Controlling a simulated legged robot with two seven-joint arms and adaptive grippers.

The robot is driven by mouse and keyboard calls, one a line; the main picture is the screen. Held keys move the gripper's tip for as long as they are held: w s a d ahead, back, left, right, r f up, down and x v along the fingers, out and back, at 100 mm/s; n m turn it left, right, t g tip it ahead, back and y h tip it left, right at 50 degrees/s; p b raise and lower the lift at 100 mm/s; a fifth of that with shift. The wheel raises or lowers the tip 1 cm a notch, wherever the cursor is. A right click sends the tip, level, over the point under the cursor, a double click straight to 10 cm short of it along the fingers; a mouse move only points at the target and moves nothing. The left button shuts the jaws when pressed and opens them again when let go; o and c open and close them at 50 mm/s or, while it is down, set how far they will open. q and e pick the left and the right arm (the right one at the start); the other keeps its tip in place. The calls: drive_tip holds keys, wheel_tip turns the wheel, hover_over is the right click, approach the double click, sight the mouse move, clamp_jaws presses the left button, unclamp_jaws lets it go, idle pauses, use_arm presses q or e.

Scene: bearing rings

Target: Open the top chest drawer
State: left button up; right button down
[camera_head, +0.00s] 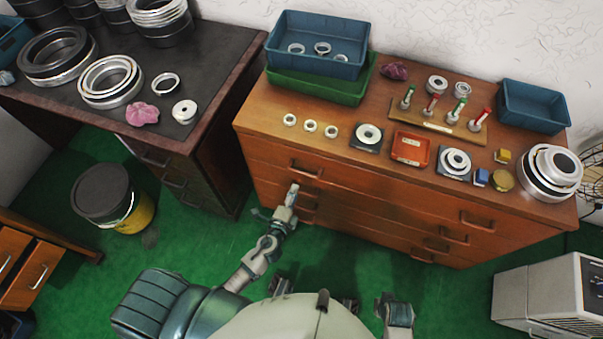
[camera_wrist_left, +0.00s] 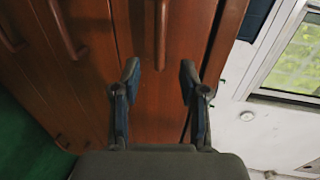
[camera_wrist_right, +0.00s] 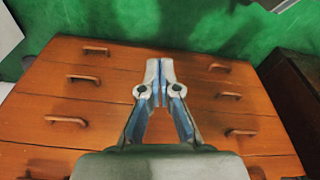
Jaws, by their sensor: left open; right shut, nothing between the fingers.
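The wooden chest (camera_head: 370,195) stands against the wall. Its top drawer has a left handle (camera_head: 306,169) and a right handle (camera_head: 478,221). The drawer looks shut. My left gripper (camera_head: 293,190) is in front of the chest, just below and left of the left handle in the head view. In the left wrist view its open fingers (camera_wrist_left: 160,75) point at the drawer front, with a handle (camera_wrist_left: 162,35) lined up beyond the gap between them. Contact is not visible. In the right wrist view my right gripper (camera_wrist_right: 160,80) is shut and empty before the chest front (camera_wrist_right: 190,105).
Blue and green bins (camera_head: 318,90), bearing rings (camera_head: 549,172), a red tray (camera_head: 410,148) and small parts cover the chest top. A dark workbench (camera_head: 120,110) stands left, with a yellow-black bucket (camera_head: 115,200) beside it. A white cabinet (camera_head: 535,295) stands lower right. Green floor lies between.

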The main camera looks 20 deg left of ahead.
sight(303, 173)
use_arm(q)
drive_tip(key=w, duration=0.3)
drive_tip(key=w+f, duration=0.1)
drive_tip(key=w, duration=0.2)
drive_tip(key=w+f, duration=0.1)
drive_tip(key=w, duration=0.2)
drive_tip(key=shift+w+d+b, duration=0.25)
drive_tip(key=shift+w+b, duration=0.05)
drive_tip(key=shift+b, duration=0.05)
drive_tip(key=shift+w+f, duration=0.1)
drive_tip(key=shift+w, duration=0.2)
use_arm(e)
wheel_tip(303, 173, up, 2)
drive_tip(key=shift+s+r, duration=0.1)
use_arm(q)
clamp_jaws()
use_arm(e)
drive_tip(key=shift+d+f, duration=0.1)
drive_tip(key=shift+f, duration=0.1)
